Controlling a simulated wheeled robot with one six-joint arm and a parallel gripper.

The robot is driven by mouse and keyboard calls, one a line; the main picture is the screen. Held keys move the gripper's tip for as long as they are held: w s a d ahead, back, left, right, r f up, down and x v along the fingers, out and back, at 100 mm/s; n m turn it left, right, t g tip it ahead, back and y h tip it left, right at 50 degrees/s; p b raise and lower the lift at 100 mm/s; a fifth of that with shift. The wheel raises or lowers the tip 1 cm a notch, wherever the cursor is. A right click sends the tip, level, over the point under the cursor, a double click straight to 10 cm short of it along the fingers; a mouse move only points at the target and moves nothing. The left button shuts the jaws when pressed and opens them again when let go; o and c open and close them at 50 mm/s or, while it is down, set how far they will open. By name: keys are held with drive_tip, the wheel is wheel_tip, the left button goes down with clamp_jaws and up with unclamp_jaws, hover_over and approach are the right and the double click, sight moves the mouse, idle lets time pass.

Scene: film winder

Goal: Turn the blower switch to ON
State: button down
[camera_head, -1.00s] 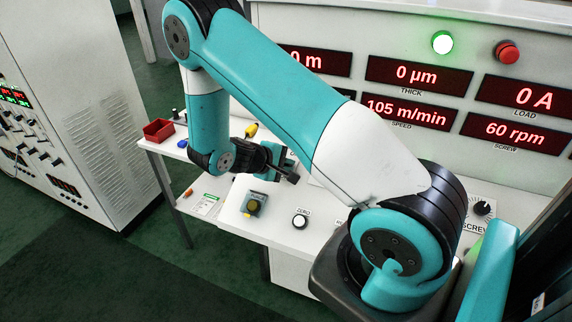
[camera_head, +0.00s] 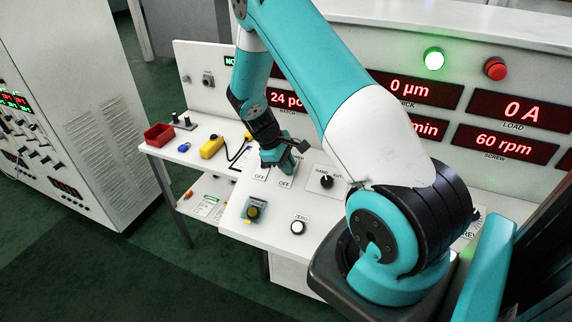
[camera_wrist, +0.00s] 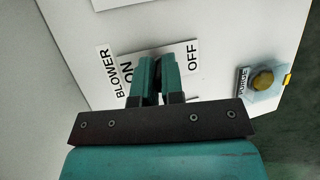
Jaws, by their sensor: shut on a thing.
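My gripper (camera_head: 281,163) points down at the sloped white desk, over a pair of switch positions with OFF labels below them. In the wrist view my gripper (camera_wrist: 154,75) sits between the ON and OFF marks beside the BLOWER label (camera_wrist: 108,72). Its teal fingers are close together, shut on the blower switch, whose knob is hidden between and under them. I cannot tell which way the switch points. The ON label (camera_wrist: 128,72) is left of the fingers and the OFF label (camera_wrist: 193,55) is right of them.
A yellow button on a grey-blue plate (camera_head: 254,209) sits in front of the gripper. A white ZERO button (camera_head: 298,227) and a black HAND/AUTO knob (camera_head: 326,181) are to the right. A yellow tool (camera_head: 212,147) and red bin (camera_head: 159,134) lie left.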

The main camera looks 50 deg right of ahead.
drive_tip(key=shift+w+d+y, duration=0.1)
drive_tip(key=shift+d+y, duration=0.25)
drive_tip(key=shift+y, duration=0.55)
drive_tip(key=shift+g, duration=0.3)
drive_tip(key=c, duration=1.5)
unclamp_jaws()
drive_tip(key=b+v, duration=0.4)
drive_tip(key=v, duration=1.3)
drive_tip(key=shift+d+r, duration=0.1)
drive_tip(key=shift+r, duration=0.15)
